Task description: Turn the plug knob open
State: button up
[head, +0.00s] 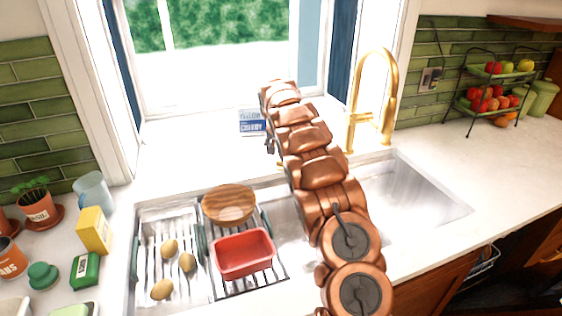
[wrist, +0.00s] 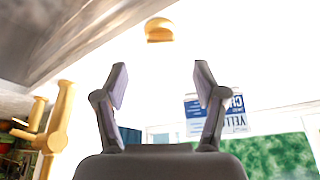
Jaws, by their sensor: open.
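A small gold knob (wrist: 160,30), which looks like the plug knob, shows at the top middle of the wrist view, beyond my fingertips and roughly centred between them. A small gold bit (head: 281,164) beside my arm in the head view may be the same knob; my arm hides most of that spot. My gripper (wrist: 160,75) is open with nothing between its two fingers, apart from the knob. In the head view only a dark part of my gripper (head: 270,143) shows at the left of my arm, behind the sink.
A tall gold faucet (head: 372,100) stands right of my arm, also at the left of the wrist view (wrist: 60,118). A blue-and-white sign (head: 252,122) stands near the gripper. A rack with a red tub (head: 243,253) and wooden bowl (head: 229,205) sits over the left sink.

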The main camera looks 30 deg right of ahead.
aim_at(281, 162)
jog(key=shift+p+x, duration=0.35)
jog(key=shift+x, duration=0.4)
jog(key=shift+p+x, duration=1.2)
jog(key=shift+x, duration=2.05)
jog(key=shift+w+d, duration=0.1)
jog(key=shift+c, duration=0.3)
jog(key=c, duration=1.1)
